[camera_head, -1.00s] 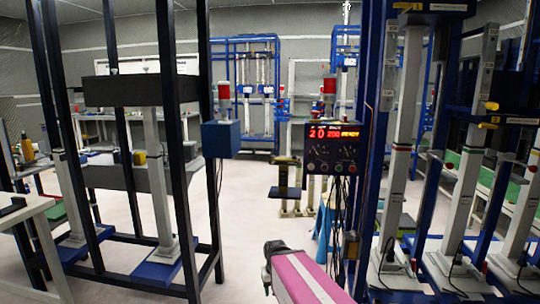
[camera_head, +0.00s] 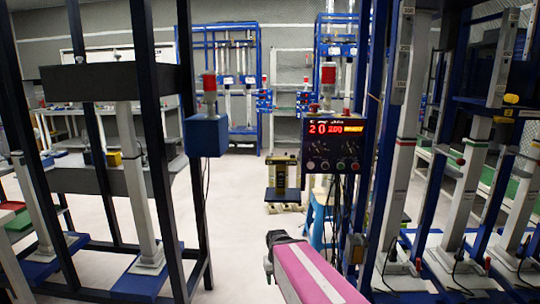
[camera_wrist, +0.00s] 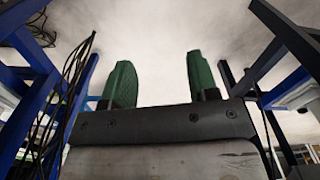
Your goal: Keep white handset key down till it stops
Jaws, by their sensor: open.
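No white handset key can be made out for sure. A dark control box (camera_head: 336,146) with a lit red display and several small knobs or buttons hangs at a blue post, right of centre in the head view. Cables drop below it to a small dark item (camera_head: 355,248); I cannot tell whether that is the handset. My gripper shows in the wrist view (camera_wrist: 161,84), with two green fingers wide apart and nothing between them. In the head view my pink arm reaches in from the bottom, below the control box and apart from it.
A black-framed rack (camera_head: 147,120) with a blue box (camera_head: 206,136) and red lamp stands at left. Blue frames with white columns (camera_head: 399,150) crowd the right. A dark stand (camera_head: 283,178) is farther back in the middle. Pale floor (camera_head: 236,235) is open between them.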

